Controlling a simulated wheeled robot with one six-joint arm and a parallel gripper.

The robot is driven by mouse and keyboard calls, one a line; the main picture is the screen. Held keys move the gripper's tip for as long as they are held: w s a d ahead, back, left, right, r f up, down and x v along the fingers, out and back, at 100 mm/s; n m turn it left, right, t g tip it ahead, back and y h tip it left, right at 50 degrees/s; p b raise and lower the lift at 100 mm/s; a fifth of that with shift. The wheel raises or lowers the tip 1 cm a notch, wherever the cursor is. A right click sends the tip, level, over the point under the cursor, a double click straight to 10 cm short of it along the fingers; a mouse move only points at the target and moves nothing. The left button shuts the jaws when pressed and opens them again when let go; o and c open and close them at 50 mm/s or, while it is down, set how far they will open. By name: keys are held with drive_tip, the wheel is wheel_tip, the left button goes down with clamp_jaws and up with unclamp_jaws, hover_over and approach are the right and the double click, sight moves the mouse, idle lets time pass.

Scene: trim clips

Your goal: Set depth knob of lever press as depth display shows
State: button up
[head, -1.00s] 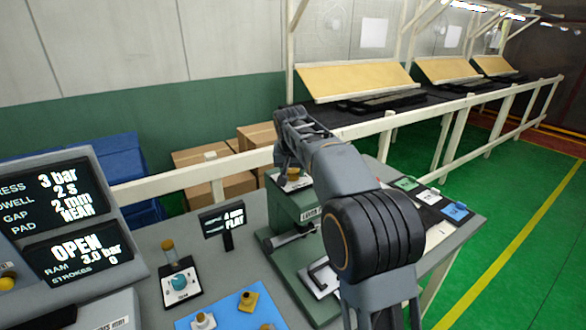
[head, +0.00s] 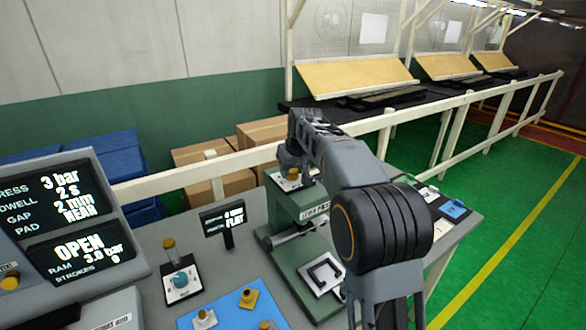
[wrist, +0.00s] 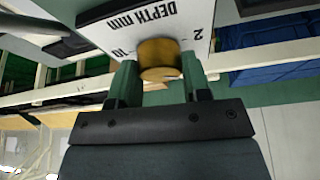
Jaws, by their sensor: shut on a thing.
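The lever press (head: 283,222) is a green machine standing on the bench, partly behind my arm. Its brass depth knob (wrist: 158,55) sits on a white plate (wrist: 125,30) marked DEPTH MM, with 2 and 10 legible in the wrist view. My gripper (wrist: 160,70) is shut on the knob, one green finger on each side. In the head view my gripper (head: 292,163) is at the top of the press and partly hides the knob. The depth display (head: 222,218) is a small black screen on a stand left of the press; its digit is blurred, with FLAT below.
A white rail (head: 180,185) runs behind the bench.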

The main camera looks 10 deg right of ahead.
drive_tip(key=shift+r, duration=0.1)
drive_tip(key=o, duration=0.9)
drive_tip(key=v, duration=1.3)
drive_tip(key=shift+s+r, duration=0.15)
drive_tip(key=shift+r, duration=0.2)
wheel_tip(320, 180, down, 8)
drive_tip(key=s+m, duration=0.1)
drive_tip(key=m, duration=0.1)
drive_tip(key=shift+h, duration=0.5)
drive_tip(key=s+f, duration=0.4)
drive_tip(key=s, duration=0.4)
drive_tip(key=s+f, duration=0.4)
drive_tip(key=s, duration=0.4)
drive_tip(key=s+f, duration=0.4)
drive_tip(key=s, duration=0.4)
drive_tip(key=shift+s+a, duration=0.35)
drive_tip(key=shift+a, duration=0.05)
